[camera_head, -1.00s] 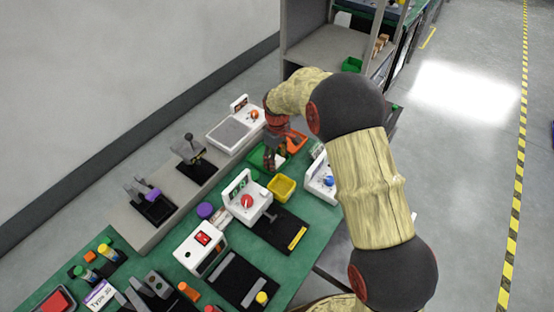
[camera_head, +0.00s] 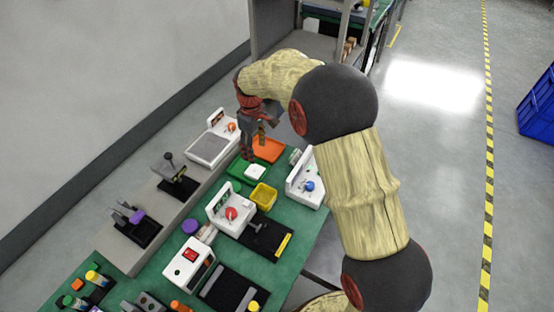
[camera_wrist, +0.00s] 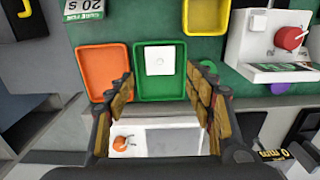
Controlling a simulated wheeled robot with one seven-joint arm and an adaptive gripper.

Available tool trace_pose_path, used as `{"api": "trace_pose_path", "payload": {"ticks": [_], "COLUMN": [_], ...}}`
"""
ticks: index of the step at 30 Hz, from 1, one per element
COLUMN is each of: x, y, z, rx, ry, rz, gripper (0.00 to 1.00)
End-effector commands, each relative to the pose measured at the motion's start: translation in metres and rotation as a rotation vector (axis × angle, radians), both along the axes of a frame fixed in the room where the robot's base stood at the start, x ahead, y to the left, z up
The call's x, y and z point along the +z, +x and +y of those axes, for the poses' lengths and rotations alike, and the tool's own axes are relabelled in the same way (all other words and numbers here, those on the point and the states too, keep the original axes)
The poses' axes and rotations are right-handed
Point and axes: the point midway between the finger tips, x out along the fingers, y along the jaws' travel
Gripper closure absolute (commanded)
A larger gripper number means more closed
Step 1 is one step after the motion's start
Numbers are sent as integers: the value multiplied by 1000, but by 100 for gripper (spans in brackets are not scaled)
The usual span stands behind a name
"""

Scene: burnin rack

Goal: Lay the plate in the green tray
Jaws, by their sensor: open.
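The plate also shows in the head view (camera_head: 255,172). The green tray (camera_wrist: 159,90) has bare floor showing around the plate, and it is partly seen in the head view (camera_head: 237,170). My gripper (camera_head: 252,146) hangs above the back of the green tray. In the wrist view its two fingers (camera_wrist: 168,98) are spread wide with nothing between them, apart from the plate.
An orange tray (camera_wrist: 104,68) lies beside the green tray. A yellow bin (camera_head: 263,196) stands in front of it in the head view. White devices with a red knob (camera_head: 230,212) and a blue knob (camera_head: 309,186) stand close by. A white scale-like device (camera_head: 212,146) stands on the grey ledge.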

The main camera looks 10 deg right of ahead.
Motion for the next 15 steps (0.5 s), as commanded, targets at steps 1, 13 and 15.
{"api": "trace_pose_path", "payload": {"ticks": [1,13,15], "x": [0,86,112], "y": [0,-41,-61], "z": [0,-39,-52], "rx": [0,-153,-210], "ry": [0,26,36], "rz": [0,-86,-115], "gripper": [46,46,46]}}
